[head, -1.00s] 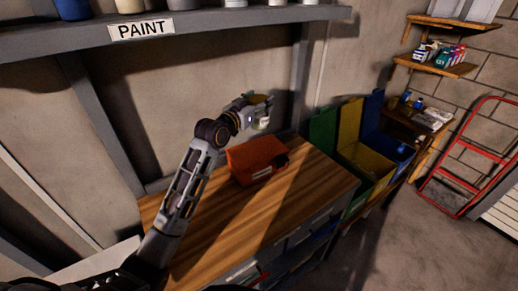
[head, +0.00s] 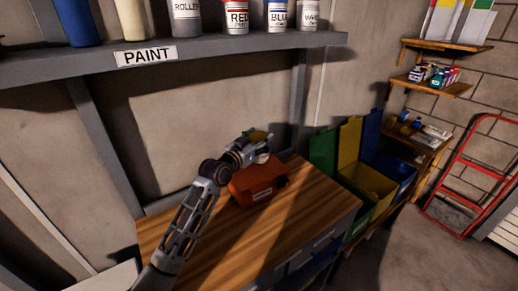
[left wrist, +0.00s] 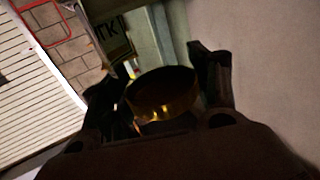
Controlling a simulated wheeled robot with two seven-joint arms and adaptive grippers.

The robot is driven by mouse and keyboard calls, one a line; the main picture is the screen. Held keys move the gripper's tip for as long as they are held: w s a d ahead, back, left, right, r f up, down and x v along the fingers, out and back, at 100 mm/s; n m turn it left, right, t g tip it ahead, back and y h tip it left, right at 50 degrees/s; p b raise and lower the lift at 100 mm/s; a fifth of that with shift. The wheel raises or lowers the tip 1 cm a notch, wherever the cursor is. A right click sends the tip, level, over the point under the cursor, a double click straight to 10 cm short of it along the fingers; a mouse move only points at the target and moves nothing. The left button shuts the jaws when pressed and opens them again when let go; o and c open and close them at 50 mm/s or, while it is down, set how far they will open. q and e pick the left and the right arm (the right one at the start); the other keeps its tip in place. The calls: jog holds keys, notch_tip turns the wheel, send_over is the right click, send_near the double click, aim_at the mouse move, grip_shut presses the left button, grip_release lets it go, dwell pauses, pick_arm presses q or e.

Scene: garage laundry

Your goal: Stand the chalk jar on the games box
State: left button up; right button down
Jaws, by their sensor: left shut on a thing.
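The games box appears to be the orange box (head: 260,184) lying on the wooden workbench (head: 238,232) in the head view. My left gripper (head: 262,140) is over the back of this box and shut on the chalk jar (head: 262,158), a small pale jar that is partly hidden by the fingers. The jar is just above the box top; I cannot tell whether they touch. In the dark left wrist view the jar (left wrist: 163,92) shows as a round, yellowish shape between the two fingers. My right gripper is not in view.
A shelf (head: 190,50) with paint cans and a PAINT sign runs above the bench. Open green, yellow (head: 368,181) and blue bins stand to the right of the bench. A red hand truck (head: 466,175) is at the far right. The bench front is clear.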

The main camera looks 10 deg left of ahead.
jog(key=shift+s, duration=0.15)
pick_arm(q)
jog(key=shift+f, duration=1.9)
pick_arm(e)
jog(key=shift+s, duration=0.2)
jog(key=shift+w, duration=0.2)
pick_arm(q)
jog(key=o, duration=1.5)
jog(key=shift+f, duration=0.1)
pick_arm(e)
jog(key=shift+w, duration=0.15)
